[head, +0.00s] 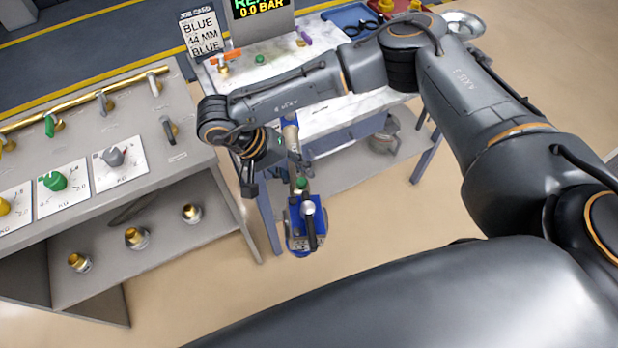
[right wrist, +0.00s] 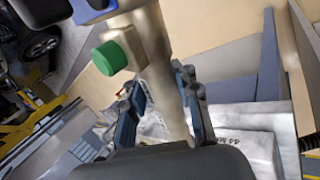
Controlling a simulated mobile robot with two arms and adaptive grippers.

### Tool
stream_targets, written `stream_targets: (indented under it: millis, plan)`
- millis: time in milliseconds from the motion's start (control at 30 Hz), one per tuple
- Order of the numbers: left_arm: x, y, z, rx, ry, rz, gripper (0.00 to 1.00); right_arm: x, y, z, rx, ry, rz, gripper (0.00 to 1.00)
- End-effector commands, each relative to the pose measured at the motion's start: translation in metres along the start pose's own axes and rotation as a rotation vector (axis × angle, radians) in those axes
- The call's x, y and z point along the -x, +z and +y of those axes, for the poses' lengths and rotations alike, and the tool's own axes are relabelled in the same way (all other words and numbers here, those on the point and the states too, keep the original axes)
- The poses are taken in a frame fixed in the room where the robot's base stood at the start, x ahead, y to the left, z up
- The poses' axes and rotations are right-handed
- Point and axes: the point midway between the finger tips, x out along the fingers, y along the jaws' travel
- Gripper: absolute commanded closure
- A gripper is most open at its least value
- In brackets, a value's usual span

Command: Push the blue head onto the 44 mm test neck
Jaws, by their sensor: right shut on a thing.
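The blue head (head: 304,222) is at the lower end of a metal tube with a green knob (head: 301,183), over the floor in front of the marble-topped table. My right gripper (head: 292,162) is shut on this tube, above the knob. In the right wrist view its fingers (right wrist: 166,108) lie on both sides of the pale tube (right wrist: 168,80), and the green knob (right wrist: 112,57) sticks out to the left. The blue head mostly falls outside that view. I cannot make out the 44 mm test neck; a pale surface (right wrist: 250,148) carries "44 MM" lettering. My left gripper is not in view.
A grey bench (head: 185,155) with coloured knobs and a brass rail stands at the left, with several brass fittings on its lower shelf. The marble table (head: 345,120) holds a display reading 0.0 BAR and small tools. A job card (head: 201,34) reads BLUE, 44 MM.

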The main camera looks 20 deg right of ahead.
Motion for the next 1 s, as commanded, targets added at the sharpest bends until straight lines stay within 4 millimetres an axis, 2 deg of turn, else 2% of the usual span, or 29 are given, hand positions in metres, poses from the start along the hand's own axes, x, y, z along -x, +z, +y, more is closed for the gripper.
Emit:
stream_targets:
  millis: [33, 200, 433, 700, 1000]
  plan:
    - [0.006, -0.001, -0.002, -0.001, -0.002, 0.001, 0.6, 0.012, -0.001, -0.006, -0.07, -0.005, -0.049, 1.0]
    - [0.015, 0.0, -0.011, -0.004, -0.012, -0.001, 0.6, 0.043, -0.005, -0.019, -0.332, -0.005, -0.23, 1.0]
    - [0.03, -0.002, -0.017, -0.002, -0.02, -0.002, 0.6, 0.091, -0.021, -0.028, -0.791, -0.007, -0.544, 1.0]
    - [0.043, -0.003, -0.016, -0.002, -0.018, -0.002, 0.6, 0.131, -0.047, -0.022, -1.289, -0.007, -0.878, 1.0]
    - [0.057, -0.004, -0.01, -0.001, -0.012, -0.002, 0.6, 0.163, -0.08, -0.002, -1.784, -0.01, -1.206, 1.0]
